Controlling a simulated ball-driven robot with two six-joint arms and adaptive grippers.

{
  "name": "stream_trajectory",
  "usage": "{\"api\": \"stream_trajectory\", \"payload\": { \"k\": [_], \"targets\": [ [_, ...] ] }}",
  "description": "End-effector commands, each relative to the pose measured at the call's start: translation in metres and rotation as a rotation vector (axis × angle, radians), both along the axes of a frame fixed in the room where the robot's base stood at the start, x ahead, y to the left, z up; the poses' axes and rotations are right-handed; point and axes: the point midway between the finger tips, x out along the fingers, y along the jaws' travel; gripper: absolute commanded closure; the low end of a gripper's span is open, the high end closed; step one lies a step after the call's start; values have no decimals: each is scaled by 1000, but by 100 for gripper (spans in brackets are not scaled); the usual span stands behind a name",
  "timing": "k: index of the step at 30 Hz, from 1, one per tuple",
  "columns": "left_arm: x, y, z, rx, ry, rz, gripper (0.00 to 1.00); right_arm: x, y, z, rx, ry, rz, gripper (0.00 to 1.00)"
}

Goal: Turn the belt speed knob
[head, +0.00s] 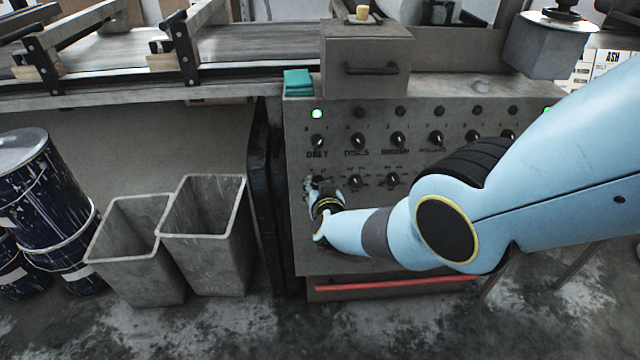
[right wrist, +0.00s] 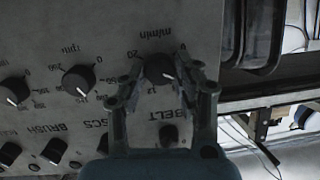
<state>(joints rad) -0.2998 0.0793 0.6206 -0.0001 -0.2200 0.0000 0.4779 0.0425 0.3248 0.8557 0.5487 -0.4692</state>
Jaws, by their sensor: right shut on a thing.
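The belt speed knob (right wrist: 158,68) is a dark round knob on the grey control panel (head: 295,235), with "m/min" and a number scale around it and "BELT" printed close by. In the right wrist view my right gripper (right wrist: 163,78) has one finger on each side of it, shut on the knob. In the head view my right gripper (head: 318,186) is at the left end of the panel's lower knob row, and it and my wrist hide most of the knob. My left gripper is in neither view.
Other knobs (right wrist: 77,80) sit beside it in the row, with switches (right wrist: 53,150) in another row. A green lamp (head: 317,114) is lit above. Two grey bins (head: 205,238) and dark drums (head: 42,190) stand left. The conveyor (head: 110,60) runs behind.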

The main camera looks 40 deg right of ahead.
Motion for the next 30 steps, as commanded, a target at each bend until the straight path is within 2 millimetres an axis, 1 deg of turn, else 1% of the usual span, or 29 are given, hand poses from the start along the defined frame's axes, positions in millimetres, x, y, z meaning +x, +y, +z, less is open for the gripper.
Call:
{"api": "stream_trajectory", "payload": {
  "k": [3,12,19,30],
  "targets": [
    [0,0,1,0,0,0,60,-1,2,-2,-71,50,17,100],
    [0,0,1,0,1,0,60,0,2,-2,-164,107,38,100],
    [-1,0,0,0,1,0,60,-1,2,-2,-206,132,46,100],
    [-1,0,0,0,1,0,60,-1,2,-2,-226,144,50,100]
  ]
}}
